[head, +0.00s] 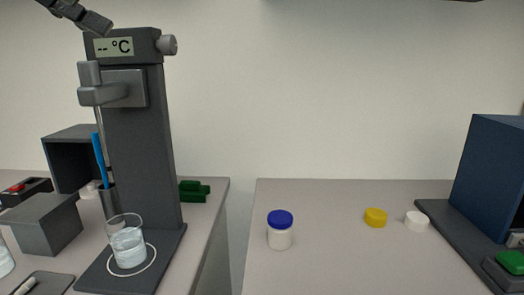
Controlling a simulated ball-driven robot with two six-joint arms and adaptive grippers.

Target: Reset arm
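The dark jointed end of my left arm, with the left gripper (88,19), comes in at the top left corner. It is beside the top of a dark stand (138,150) and overlaps it in the picture; I cannot tell whether they touch. Its fingers are too small and cut off to tell whether they are open or shut, and I see nothing held. A thin dark sliver at the top edge, right of centre, may be part of my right arm; no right gripper fingers show.
The stand has a "-- °C" display (113,47), a knob (167,45) and a beaker of clear liquid (127,242) at its foot. A gap separates two counters. The right one holds a blue-lidded jar (280,232), yellow cap (376,217), white cap (417,221) and blue box (487,175).

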